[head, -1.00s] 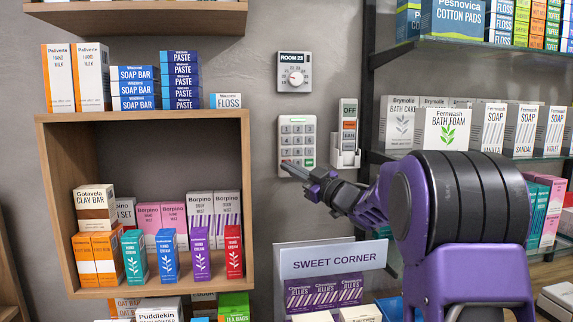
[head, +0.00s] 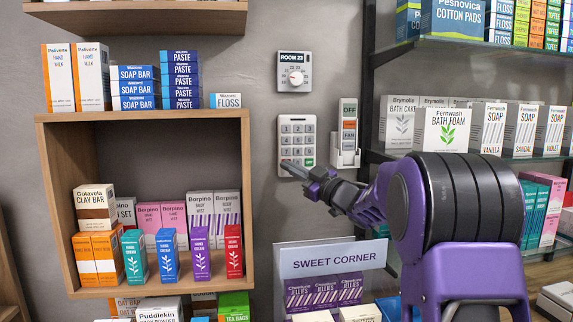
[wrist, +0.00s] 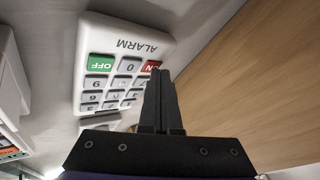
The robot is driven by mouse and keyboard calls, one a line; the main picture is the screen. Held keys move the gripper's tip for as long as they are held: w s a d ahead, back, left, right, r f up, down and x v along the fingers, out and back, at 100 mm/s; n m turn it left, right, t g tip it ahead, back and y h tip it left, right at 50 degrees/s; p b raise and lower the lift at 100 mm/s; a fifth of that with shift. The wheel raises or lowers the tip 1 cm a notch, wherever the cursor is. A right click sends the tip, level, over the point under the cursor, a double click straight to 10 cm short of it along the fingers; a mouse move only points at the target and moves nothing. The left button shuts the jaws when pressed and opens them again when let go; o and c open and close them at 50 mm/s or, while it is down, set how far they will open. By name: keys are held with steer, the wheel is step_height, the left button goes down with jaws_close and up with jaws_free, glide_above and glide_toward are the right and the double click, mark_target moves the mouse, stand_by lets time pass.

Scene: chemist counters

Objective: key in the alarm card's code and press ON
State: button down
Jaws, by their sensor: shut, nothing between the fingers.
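The alarm keypad (head: 298,145) is a white wall panel with grey keys, a green OFF key and a red ON key at its bottom corners. In the wrist view the keypad (wrist: 142,40) is upside down, with the word ALARM, the red ON key (wrist: 151,66) and the green OFF key (wrist: 100,63) showing. My gripper (head: 286,166) is shut and empty, its tips at the keypad's lower left corner. In the wrist view the gripper tips (wrist: 160,73) overlap the edge of the ON key. I cannot tell whether they touch it. No alarm card with a code is readable.
A room dial (head: 294,72) is above the keypad. A remote in a white holder (head: 345,157) hangs close on its right. A wooden box shelf (head: 247,200) with boxes stands to the left. The Sweet Corner display (head: 332,262) is below, and glass shelves (head: 470,50) are at right.

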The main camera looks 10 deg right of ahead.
steer(key=shift+s, duration=0.1)
steer(key=shift+s+b, duration=0.4)
steer(key=shift+s, duration=0.25)
steer(key=shift+s+b, duration=1.1)
steer(key=shift+s, duration=1.4)
